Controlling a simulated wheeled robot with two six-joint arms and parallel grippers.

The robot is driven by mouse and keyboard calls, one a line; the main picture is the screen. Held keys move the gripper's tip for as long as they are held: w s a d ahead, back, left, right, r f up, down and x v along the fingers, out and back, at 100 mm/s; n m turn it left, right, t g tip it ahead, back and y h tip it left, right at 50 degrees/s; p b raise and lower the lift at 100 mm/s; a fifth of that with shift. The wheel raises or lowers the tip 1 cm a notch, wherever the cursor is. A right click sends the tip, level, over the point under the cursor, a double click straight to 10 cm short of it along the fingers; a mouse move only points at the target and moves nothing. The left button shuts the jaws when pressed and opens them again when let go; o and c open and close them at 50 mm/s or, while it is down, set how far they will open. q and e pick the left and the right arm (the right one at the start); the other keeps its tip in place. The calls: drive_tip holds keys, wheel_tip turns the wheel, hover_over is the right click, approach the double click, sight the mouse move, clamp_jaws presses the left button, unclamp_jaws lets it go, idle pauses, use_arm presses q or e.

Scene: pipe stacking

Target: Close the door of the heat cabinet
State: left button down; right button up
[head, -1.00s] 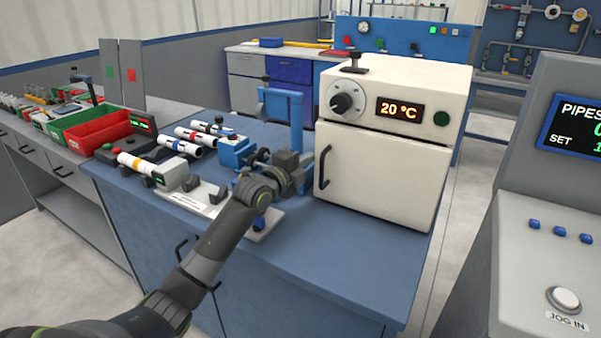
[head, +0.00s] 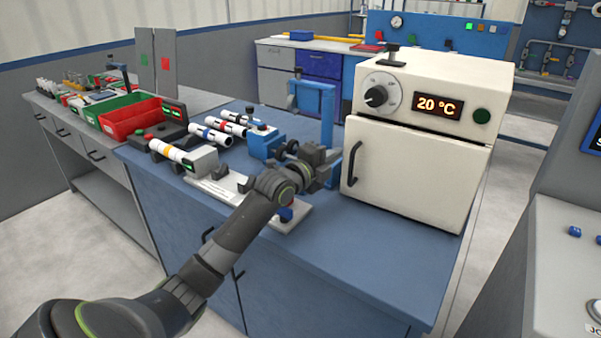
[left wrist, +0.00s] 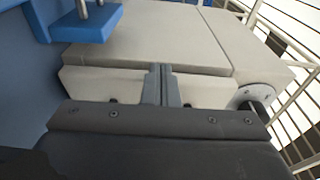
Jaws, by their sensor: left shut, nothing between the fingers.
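The heat cabinet (head: 432,97) is a cream box with a dial, a 20 °C display and a front door (head: 420,178) with a dark handle (head: 352,164) on its left edge. In the head view the door looks flush with the front or nearly so; a small gap cannot be ruled out. My left gripper (head: 330,168) is shut and empty, just left of the handle. In the left wrist view its fingers (left wrist: 162,88) are together in front of the cream cabinet (left wrist: 215,40), with the dial (left wrist: 258,96) at right. Contact cannot be told. My right gripper is out of view.
A blue stand (head: 318,105) rises just behind my left gripper. Several white pipes (head: 208,135) and a clamp fixture lie to the left on the blue bench (head: 345,255). The bench top in front of the cabinet is clear. A grey console (head: 570,265) stands at right.

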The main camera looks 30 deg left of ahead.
use_arm(q)
drive_tip(key=s+a, duration=0.1)
drive_tip(key=s, duration=0.4)
drive_tip(key=s+p, duration=0.1)
drive_tip(key=s, duration=0.3)
drive_tip(key=s+a, duration=0.1)
drive_tip(key=s, duration=0.4)
drive_tip(key=shift+s+a, duration=0.35)
drive_tip(key=shift+s, duration=0.15)
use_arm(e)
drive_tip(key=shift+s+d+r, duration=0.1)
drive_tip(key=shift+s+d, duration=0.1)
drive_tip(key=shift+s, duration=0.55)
